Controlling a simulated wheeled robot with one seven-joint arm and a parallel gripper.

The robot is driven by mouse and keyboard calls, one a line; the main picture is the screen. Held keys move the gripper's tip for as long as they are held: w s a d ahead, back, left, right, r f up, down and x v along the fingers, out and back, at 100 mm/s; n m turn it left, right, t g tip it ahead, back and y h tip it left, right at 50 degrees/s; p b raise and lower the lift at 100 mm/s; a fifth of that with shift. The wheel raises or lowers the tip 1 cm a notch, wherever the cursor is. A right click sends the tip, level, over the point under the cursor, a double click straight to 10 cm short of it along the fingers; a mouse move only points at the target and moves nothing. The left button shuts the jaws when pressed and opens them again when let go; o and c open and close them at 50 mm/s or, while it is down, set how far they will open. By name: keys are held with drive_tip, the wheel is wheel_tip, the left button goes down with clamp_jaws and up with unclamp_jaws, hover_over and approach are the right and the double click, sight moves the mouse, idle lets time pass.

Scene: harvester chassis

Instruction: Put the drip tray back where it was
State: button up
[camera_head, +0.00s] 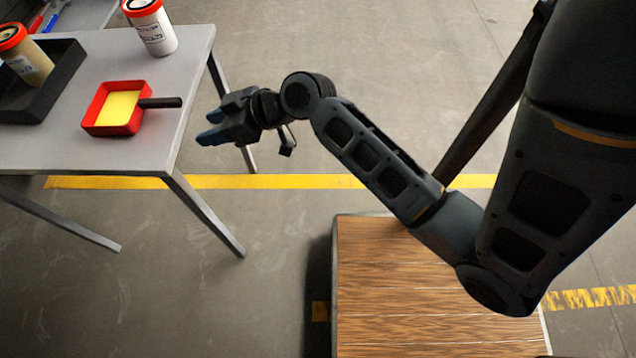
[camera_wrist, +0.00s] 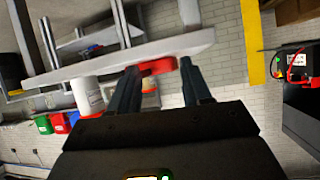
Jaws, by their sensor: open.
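A small square red tray (camera_head: 105,128) with a yellow inside and a dark handle (camera_head: 160,103) sits on the grey table; it looks like the drip tray. The handle points right, toward my gripper (camera_head: 212,127). My gripper is open and empty, just off the table's right edge and apart from the handle. In the wrist view the red tray (camera_wrist: 157,67) shows between the two spread fingers (camera_wrist: 159,72), some way beyond them. The handle cannot be made out there.
A black tray (camera_head: 62,80) on the table holds an orange-lidded canister (camera_head: 22,58). A second white canister (camera_head: 150,28) stands at the table's back right. A wood-topped block (camera_head: 420,300) is on the floor below my arm. The floor between table and block is clear.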

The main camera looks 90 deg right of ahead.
drive_tip(key=s+a+r+h, duration=0.1)
drive_tip(key=s+a+r, duration=0.1)
drive_tip(key=s+a, duration=1.2)
drive_tip(key=s+a+r+n+t+y, duration=0.1)
drive_tip(key=s+a+r+t+y, duration=0.1)
drive_tip(key=s+a+r, duration=0.2)
wheel_tip(320, 180, up, 4)
drive_tip(key=shift+s+a+n, duration=0.3)
drive_tip(key=shift+s+a, duration=0.1)
drive_tip(key=shift+s, duration=0.8)
drive_tip(key=shift+r+p, duration=0.8)
drive_tip(key=shift+p, duration=0.05)
